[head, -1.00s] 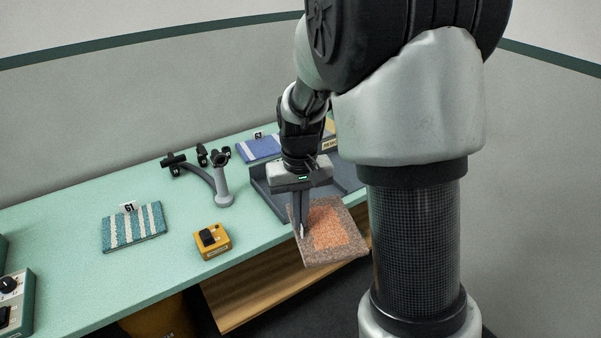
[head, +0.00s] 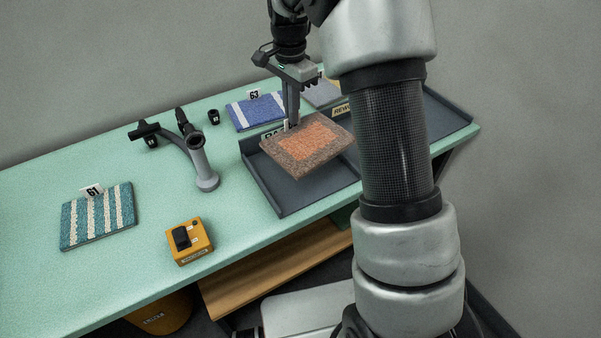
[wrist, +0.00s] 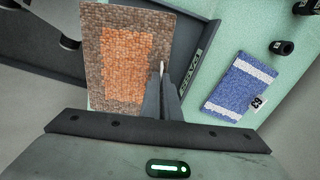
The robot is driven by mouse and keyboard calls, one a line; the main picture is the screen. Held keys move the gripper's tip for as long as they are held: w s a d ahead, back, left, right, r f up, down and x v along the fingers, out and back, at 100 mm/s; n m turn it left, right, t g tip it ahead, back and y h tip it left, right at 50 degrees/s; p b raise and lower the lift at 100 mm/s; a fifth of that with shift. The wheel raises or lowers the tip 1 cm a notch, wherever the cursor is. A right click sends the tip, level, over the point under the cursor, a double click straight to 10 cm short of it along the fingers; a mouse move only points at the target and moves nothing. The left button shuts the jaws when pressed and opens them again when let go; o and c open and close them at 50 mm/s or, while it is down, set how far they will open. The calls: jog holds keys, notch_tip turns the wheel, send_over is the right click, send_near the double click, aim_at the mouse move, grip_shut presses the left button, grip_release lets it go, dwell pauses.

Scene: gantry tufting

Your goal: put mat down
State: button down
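The mat (head: 307,144), brown with an orange centre, is over the left grey tray (head: 284,207) on the bench and appears raised above its floor. My gripper (head: 293,122) is shut on the mat's back edge. In the wrist view the mat (wrist: 125,60) extends left from the fingers (wrist: 163,75), with one fingertip on its top face. The mat hides much of the tray. The tray's label (head: 271,134) is partly covered.
A second grey tray (head: 455,118) with a "REW" label is right, partly behind my arm. A blue striped mat (head: 257,111) tagged 63 lies behind. A teal striped mat (head: 97,216), an orange control box (head: 190,241) and a grey tufting tool stand (head: 203,172) are left.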

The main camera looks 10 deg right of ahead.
jog(key=shift+w+a+f+m, duration=0.1)
jog(key=shift+w+f+m, duration=0.1)
jog(key=shift+w+m, duration=0.35)
jog(key=shift+f+m, duration=0.25)
jog(key=shift+m, duration=0.1)
notch_tip(320, 180, down, 9)
jog(key=shift+w+f, duration=0.1)
jog(key=shift+f, duration=0.05)
jog(key=shift+f, duration=0.1)
jog(key=shift+f+b, duration=0.15)
jog(key=shift+b, duration=0.25)
jog(key=c, duration=2)
grip_release()
